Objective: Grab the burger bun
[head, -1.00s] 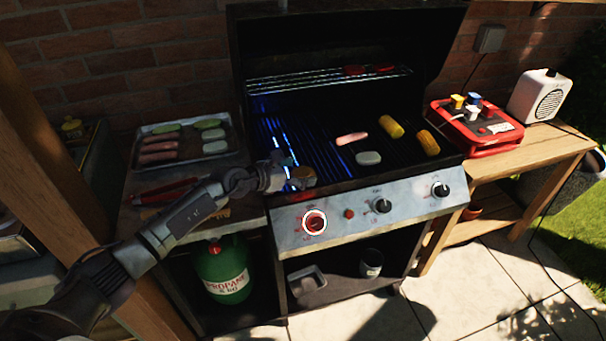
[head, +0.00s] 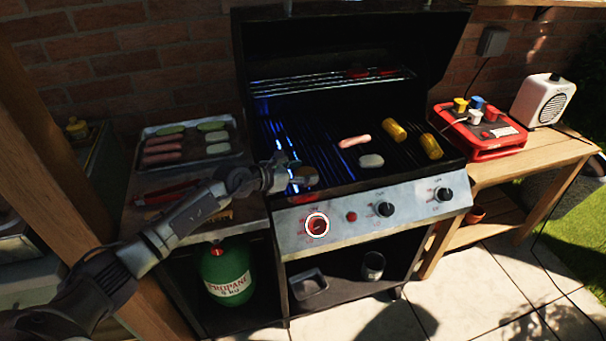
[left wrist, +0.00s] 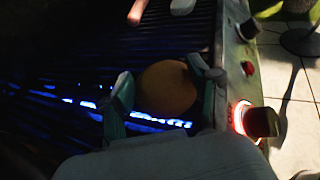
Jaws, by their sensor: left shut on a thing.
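The burger bun (left wrist: 166,88) is a round, tan-brown thing between the two fingers of my left gripper (left wrist: 162,92) in the left wrist view. The fingers press on its two sides. In the head view my left gripper (head: 290,178) is at the front left of the grill (head: 330,150), above the grate near the front panel. The bun (head: 302,175) shows there as a small brown shape at the fingertips, partly hidden. My right gripper is not in view.
A sausage (head: 354,141), a pale piece (head: 371,161) and two corn cobs (head: 394,131) lie on the grate. Blue flames show beneath its left side. The front knobs (head: 317,225) stick out below. A tray (head: 150,136) of food stands on the left shelf.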

